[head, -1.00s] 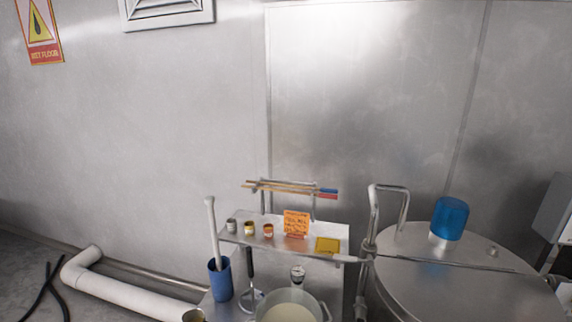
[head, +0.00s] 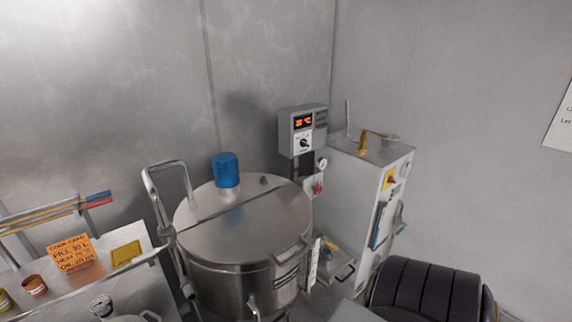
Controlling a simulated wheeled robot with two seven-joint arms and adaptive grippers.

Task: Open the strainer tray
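I cannot surely pick out the strainer tray. A small metal tray-like part (head: 338,268) with a handle sits low between the large steel vat (head: 244,250) and the white cabinet machine (head: 352,205). It is small in the picture, and I cannot tell whether it is the strainer tray or whether it is open. The vat is closed by a flat lid with a blue cylinder (head: 227,170) on top and a handle on its front side.
A control box (head: 302,132) with a lit display is mounted behind the vat. At left a shelf holds an orange note (head: 72,254), a yellow card (head: 126,254) and small cups. A bent pipe (head: 150,195) rises left of the vat. A black ribbed shape (head: 422,290) fills the lower right.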

